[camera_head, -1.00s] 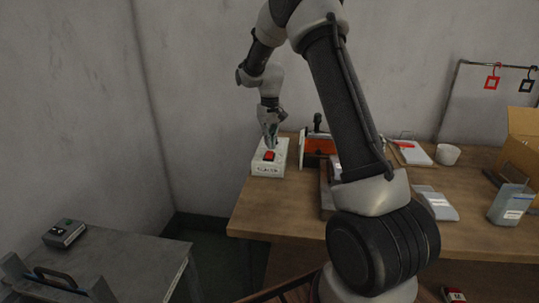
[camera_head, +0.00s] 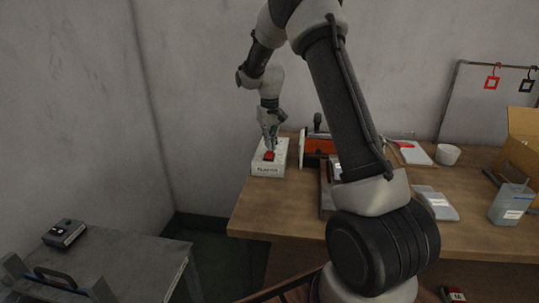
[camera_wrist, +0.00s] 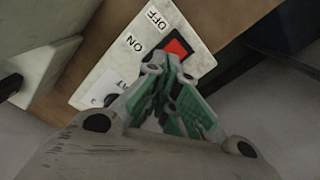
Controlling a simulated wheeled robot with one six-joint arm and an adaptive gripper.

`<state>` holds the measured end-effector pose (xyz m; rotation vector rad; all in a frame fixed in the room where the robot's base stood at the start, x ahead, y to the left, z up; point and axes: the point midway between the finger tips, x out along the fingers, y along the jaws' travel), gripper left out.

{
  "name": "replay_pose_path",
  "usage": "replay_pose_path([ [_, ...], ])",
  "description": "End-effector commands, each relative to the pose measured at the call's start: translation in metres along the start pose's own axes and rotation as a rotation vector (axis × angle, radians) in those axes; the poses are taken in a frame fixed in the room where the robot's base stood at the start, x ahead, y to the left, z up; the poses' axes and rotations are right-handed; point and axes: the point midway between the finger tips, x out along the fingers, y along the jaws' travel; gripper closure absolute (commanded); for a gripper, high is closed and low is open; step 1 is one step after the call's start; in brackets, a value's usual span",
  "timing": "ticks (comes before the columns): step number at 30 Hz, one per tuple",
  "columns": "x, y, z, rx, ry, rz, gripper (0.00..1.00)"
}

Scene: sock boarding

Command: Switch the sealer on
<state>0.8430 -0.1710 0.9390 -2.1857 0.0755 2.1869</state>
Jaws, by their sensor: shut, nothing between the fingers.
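The sealer's switch box (camera_head: 262,170) is a white box at the left end of the wooden table. It also shows in the wrist view (camera_wrist: 149,55), with "OFF" and "ON" labels and part of a dial marking. Its red rocker switch (camera_wrist: 178,46) sits in a dark surround beside the labels; in the head view the red switch (camera_head: 269,156) is on the box top. My gripper (camera_head: 271,147) is shut and empty, pointing down right above the switch. In the wrist view my fingertips (camera_wrist: 170,62) overlap the switch's lower edge; I cannot tell whether they touch it.
An orange-and-black device (camera_head: 318,146) stands just right of the box. A white cup (camera_head: 448,154), a grey container (camera_head: 509,205) and a cardboard box (camera_head: 522,141) are farther right on the table. A grey bench (camera_head: 120,265) stands at lower left.

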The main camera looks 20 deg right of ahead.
Motion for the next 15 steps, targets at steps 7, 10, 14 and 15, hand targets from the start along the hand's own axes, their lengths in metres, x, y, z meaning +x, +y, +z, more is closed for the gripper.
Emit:
replay_pose_path([
  [7,0.0040,0.0000,-0.0001,0.000,0.000,0.000,1.00],
  [10,0.0055,0.0000,-0.0001,0.000,0.000,0.000,1.00],
  [14,0.0074,0.0000,-0.0002,0.000,0.000,0.000,1.00],
  [15,0.0080,0.0000,-0.0002,0.000,0.000,0.000,1.00],
])
